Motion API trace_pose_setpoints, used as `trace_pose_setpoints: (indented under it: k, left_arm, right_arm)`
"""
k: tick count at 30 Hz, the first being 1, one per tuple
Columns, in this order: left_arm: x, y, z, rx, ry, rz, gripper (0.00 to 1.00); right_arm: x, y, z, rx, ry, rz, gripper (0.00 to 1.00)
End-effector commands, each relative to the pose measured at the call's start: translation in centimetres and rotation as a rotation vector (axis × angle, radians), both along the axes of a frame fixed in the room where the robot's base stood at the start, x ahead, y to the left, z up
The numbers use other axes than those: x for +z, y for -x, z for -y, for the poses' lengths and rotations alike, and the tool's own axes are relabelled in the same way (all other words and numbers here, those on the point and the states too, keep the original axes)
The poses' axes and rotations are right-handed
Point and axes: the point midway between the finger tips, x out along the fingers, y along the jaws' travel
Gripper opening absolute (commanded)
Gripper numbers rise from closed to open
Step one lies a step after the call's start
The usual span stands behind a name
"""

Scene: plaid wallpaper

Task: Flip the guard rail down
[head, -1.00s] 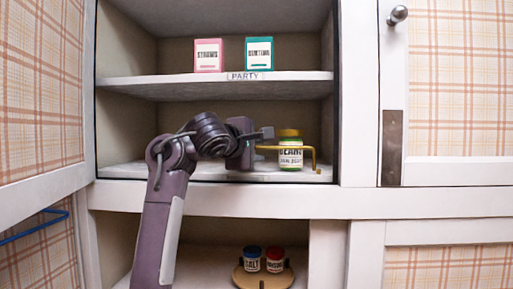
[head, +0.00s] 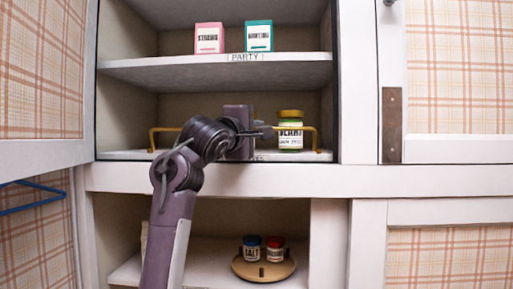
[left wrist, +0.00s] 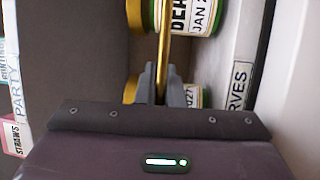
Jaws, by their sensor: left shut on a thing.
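The guard rail (head: 291,127) is a thin brass bar with bent ends along the front of the cupboard's middle shelf. It stands up above the shelf edge, in front of a green jar with a gold lid (head: 291,115). My left gripper (head: 264,131) is at the rail, left of the jar, and hides the rail's middle. In the left wrist view the rail (left wrist: 165,40) runs between the fingers of my left gripper (left wrist: 161,82), which are shut on it. My right gripper is in neither view.
A pink box (head: 209,38) and a teal box (head: 258,36) stand on the upper shelf. Below, a round wooden tray (head: 263,271) holds two small jars. Open cupboard doors flank the shelves. More jars show behind the rail in the wrist view.

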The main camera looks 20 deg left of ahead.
Motion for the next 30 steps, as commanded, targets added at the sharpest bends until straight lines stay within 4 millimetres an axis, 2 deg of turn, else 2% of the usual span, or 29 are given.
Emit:
trace_pose_setpoints:
  k: [1, 4, 17, 18, 22, 30]
  left_arm:
    - [-0.96, 0.15, 0.13, -0.001, -0.011, 0.037, 0.0]
    - [-0.71, 0.49, 0.23, -0.001, -0.03, 0.103, 0.0]
    - [-0.13, 0.72, 0.16, 0.003, -0.044, 0.149, 0.0]
    - [-0.13, 0.72, 0.16, 0.003, -0.044, 0.149, 0.13]
    - [-0.11, 0.74, 0.17, 0.002, -0.044, 0.149, 0.3]
    - [-0.13, 0.83, 0.18, 0.002, -0.044, 0.149, 0.3]
  right_arm:
    - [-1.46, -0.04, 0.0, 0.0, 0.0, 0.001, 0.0]
    - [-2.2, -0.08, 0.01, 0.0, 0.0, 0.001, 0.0]
    - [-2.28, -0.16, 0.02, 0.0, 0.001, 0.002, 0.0]
    - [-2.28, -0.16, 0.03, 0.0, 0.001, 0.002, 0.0]
    - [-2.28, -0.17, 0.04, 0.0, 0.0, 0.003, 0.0]
    - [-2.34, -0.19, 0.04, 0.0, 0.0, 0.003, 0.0]
